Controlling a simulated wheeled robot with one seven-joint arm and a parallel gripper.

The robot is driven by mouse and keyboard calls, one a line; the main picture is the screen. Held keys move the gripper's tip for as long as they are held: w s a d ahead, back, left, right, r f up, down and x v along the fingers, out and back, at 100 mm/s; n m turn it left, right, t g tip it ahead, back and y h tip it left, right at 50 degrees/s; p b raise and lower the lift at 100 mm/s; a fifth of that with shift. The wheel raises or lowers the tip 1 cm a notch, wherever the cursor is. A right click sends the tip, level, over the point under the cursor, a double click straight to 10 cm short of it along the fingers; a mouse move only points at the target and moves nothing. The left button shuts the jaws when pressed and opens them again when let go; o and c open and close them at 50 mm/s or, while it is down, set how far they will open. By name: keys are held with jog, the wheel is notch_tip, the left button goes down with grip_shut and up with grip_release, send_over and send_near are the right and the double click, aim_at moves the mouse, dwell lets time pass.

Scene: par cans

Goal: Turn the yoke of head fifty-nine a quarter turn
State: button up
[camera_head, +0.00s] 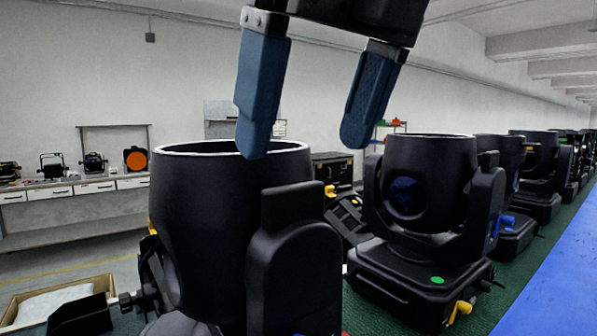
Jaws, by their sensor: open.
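A black moving head (203,230) with a round, white-rimmed open top stands large in the front centre. Its black yoke arm (296,258) rises on its right side. A second black head (428,185) stands behind to the right in its yoke (485,215), on a square base with a green dot and a yellow latch. No number is readable on either, so I cannot tell which is fifty-nine. My gripper (304,145) hangs from above with its two blue fingers apart and nothing between them. The left fingertip overlaps the near head's rim in the picture; contact cannot be told.
More black heads (540,160) stand in a row receding right on a green surface (521,262), beside a blue strip (560,270). A workbench (80,190) with equipment stands at the back left. An open carton (22,297) sits at the lower left.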

aim_at(295, 186)
jog(key=shift+x, duration=2.7)
jog(key=shift+c, duration=0.4)
jog(key=c, duration=1.4)
jog(key=shift+c, duration=0.2)
jog(key=shift+s+a, duration=0.1)
